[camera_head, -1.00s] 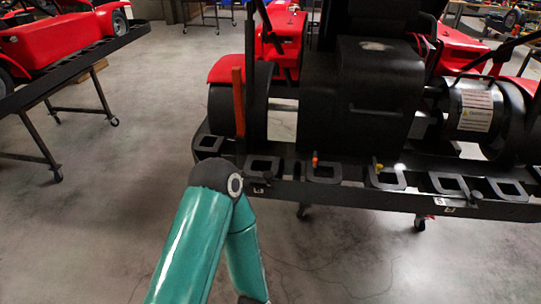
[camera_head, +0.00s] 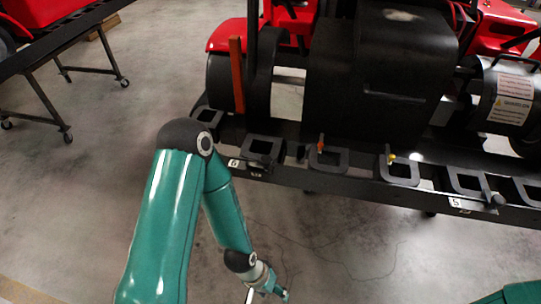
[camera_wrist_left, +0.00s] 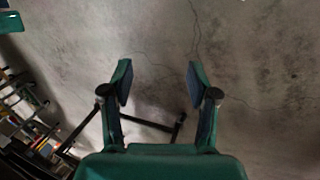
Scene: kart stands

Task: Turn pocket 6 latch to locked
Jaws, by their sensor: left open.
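The pocket labelled 6 is a dark square frame (camera_head: 263,147) on the front edge of the kart stand, with its white number tag (camera_head: 234,163) to the left. A small dark knob (camera_head: 257,172), which appears to be its latch, sits just below the frame; its setting is too small to tell. My left gripper (camera_head: 275,291) hangs low over the floor near the bottom of the head view, well below and apart from pocket 6. In the left wrist view, the gripper (camera_wrist_left: 159,82) is open and empty, with bare floor between its fingers. My right gripper is out of view.
The stand's black rail (camera_head: 330,182) carries several more pockets, with a red peg (camera_head: 321,142) and a yellow peg (camera_head: 390,158). An upright orange post (camera_head: 237,75) stands behind. Another wheeled stand (camera_head: 48,50) is at upper left. The floor in front is clear.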

